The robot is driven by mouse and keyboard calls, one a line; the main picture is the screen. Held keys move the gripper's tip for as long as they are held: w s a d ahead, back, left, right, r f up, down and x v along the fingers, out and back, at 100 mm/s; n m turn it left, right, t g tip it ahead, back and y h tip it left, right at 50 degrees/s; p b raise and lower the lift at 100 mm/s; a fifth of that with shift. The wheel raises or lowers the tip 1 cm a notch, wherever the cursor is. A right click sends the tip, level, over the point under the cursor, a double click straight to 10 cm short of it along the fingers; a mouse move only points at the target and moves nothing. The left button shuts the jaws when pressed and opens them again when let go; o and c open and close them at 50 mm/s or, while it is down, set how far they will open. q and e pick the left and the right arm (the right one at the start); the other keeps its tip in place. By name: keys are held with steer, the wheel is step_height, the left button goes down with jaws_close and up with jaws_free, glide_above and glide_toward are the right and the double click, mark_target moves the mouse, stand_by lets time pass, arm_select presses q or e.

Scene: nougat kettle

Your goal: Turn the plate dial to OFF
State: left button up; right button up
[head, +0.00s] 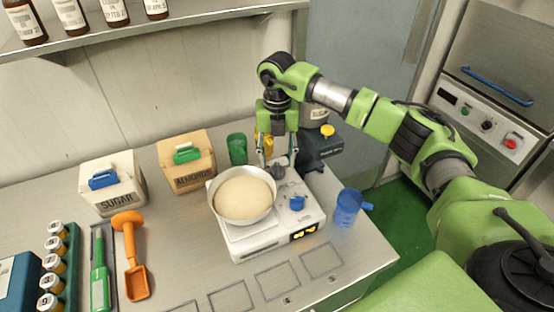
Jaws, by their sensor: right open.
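The white hot plate (265,243) stands on the bench with a lit yellow display (304,231) on its front. A steel pan (213,205) holding a pale, dough-like mass sits on its left part. A blue knob (297,203) is on the plate's right side. A dark grey knob (278,171) is near its back right corner. I cannot read any OFF mark. My right gripper (277,160) points down, open, with its fingers either side of and just above the dark knob; contact cannot be told. My left gripper is out of view.
A blue mug (348,207) stands right of the plate. A green cup (237,149), an almonds box (187,165) and a sugar box (113,185) stand behind and left. An orange scoop (131,260) lies left. A shelf with bottles hangs above.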

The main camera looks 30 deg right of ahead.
steer(key=shift+f, duration=1.35)
steer(key=c, duration=1.1)
steer(key=shift+o, duration=0.2)
